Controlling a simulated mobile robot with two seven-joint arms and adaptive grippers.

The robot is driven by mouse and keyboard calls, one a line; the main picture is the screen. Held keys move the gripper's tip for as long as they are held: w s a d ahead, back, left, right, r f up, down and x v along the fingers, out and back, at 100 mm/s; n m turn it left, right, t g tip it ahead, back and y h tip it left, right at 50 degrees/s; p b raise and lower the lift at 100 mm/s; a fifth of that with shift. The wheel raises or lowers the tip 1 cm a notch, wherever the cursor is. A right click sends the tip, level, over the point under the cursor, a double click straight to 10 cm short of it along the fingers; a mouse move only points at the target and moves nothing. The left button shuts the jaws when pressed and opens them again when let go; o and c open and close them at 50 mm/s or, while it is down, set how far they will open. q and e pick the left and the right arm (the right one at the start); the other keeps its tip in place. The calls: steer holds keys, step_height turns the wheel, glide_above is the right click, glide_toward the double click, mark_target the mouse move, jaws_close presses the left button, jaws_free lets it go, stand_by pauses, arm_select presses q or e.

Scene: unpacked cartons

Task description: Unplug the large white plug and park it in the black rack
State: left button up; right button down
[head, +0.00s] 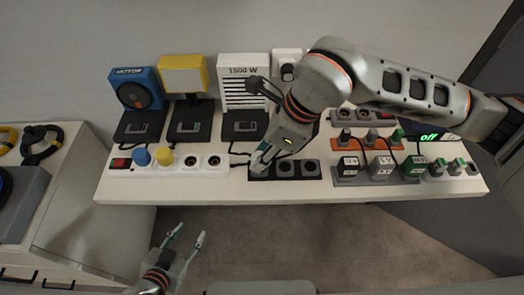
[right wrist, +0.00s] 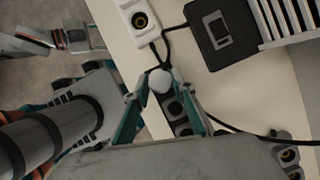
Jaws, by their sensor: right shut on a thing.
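The large white plug (right wrist: 159,81) is between the fingertips of my right gripper (right wrist: 161,92), which is shut on it. In the head view, my right gripper (head: 263,156) is at the left end of the black rack (head: 285,178). The plug is at the rack's leftmost place; whether it is seated or just above is hidden. The rack's other places look empty, and it also shows in the right wrist view (right wrist: 181,130). My left gripper (head: 188,236) is open and empty, low in front of the table.
A white power strip (head: 135,163) holds a blue plug (head: 141,157) and a yellow plug (head: 164,156); its two right sockets are bare. A white 1500 W heater (head: 243,83) stands behind. Labelled plugs fill a strip (head: 378,179) at right. Black cables run near the rack.

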arm_select(q)
steer(key=shift+w+r, duration=0.2)
steer(key=shift+w, duration=0.2)
steer(key=shift+s, duration=0.45)
steer(key=shift+w, duration=0.25)
arm_select(e)
steer(key=shift+f, duration=0.3)
arm_select(q)
steer(key=shift+w+r, duration=0.1)
steer(key=shift+w, duration=0.15)
arm_select(e)
steer(key=c, duration=1.6)
jaws_free()
arm_select(q)
steer(key=shift+s, duration=0.1)
steer(key=shift+s, duration=0.1)
